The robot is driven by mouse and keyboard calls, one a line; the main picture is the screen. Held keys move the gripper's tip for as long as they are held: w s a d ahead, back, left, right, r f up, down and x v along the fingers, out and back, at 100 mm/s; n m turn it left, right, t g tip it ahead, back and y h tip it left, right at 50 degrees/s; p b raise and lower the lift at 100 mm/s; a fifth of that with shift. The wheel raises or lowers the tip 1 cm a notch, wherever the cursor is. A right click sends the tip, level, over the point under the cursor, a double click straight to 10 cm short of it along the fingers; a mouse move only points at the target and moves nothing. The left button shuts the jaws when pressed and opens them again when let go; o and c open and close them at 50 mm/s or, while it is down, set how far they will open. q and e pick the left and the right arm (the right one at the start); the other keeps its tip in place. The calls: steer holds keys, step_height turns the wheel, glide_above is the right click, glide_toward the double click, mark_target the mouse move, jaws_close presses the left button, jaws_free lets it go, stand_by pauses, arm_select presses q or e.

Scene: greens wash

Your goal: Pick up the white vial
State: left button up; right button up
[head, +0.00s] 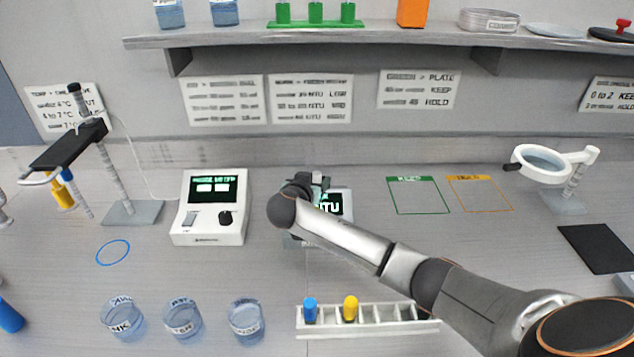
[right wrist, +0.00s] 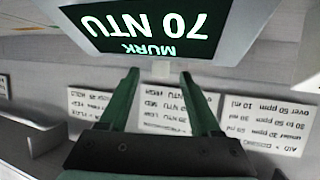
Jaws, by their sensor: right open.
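A small white block-like piece (right wrist: 161,71) shows in the right wrist view at the edge of the lit meter (right wrist: 228,50), between my fingertips. It may be the top of the white vial, but I cannot tell for sure. The meter reads 70 NTU and also shows in the head view (head: 348,204), partly hidden by my arm. My right gripper (right wrist: 160,76) is open, its two fingers on either side of the white piece with gaps. In the head view the right gripper (head: 318,182) is at the meter. My left gripper is not in view.
A white rack (head: 385,315) holds a blue-capped vial (head: 310,310) and a yellow-capped vial (head: 350,308). Another meter (head: 211,208) stands to the left. Several clear beakers (head: 183,318) are at the front. A shelf (head: 380,37) overhangs the back. Green (head: 418,196) and orange (head: 480,194) outlined areas are empty.

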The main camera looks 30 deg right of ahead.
steer(key=shift+x, duration=0.95)
jaws_close()
